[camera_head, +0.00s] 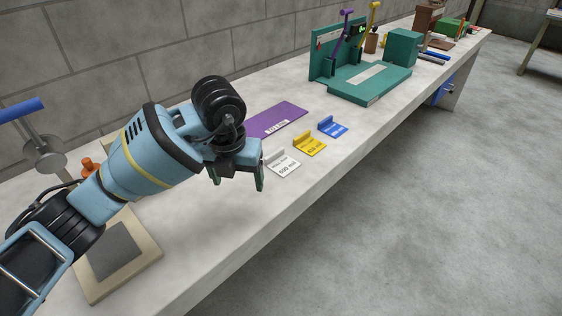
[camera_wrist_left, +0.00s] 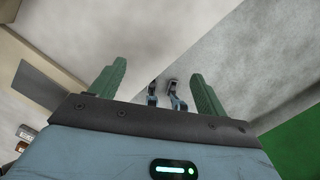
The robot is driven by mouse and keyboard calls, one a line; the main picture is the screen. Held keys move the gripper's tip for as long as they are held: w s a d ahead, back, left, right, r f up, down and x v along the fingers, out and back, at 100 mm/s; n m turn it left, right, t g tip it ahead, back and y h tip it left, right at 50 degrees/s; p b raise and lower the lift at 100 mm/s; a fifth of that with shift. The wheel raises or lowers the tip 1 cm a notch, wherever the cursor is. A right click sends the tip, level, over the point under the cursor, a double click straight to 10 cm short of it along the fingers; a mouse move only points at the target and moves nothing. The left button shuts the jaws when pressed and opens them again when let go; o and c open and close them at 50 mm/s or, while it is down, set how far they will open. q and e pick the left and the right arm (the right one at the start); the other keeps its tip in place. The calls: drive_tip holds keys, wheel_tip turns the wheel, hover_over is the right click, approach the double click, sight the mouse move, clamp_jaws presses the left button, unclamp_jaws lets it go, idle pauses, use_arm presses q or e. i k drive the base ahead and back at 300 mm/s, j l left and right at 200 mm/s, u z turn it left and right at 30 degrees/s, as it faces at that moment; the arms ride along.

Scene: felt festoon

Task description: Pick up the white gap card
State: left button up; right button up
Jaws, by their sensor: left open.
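The white gap card (camera_head: 284,166) lies on the pale bench in the head view, with dark print on its face and a raised strip along its back edge. It is the nearest of three cards in a row. My left gripper (camera_head: 238,180) is just left of the white card, above the bench, with its green fingers pointing down. In the left wrist view its two green fingers (camera_wrist_left: 159,72) stand wide apart with nothing held between them. I cannot make out the white card in the left wrist view. My right gripper is in neither view.
A yellow card (camera_head: 311,144) and a blue card (camera_head: 333,127) lie beyond the white one. A purple mat (camera_head: 270,122) lies behind them. A teal fixture (camera_head: 370,83) stands farther along. A beige board with a grey pad (camera_head: 115,250) lies near my arm.

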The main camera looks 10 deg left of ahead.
sight(280, 163)
drive_tip(key=i+l, duration=0.2)
drive_tip(key=l, duration=0.15)
drive_tip(key=i+l+u, duration=0.1)
drive_tip(key=l, duration=0.25)
drive_tip(key=i+l, duration=0.4)
drive_tip(key=l, duration=0.35)
drive_tip(key=j+u, duration=0.05)
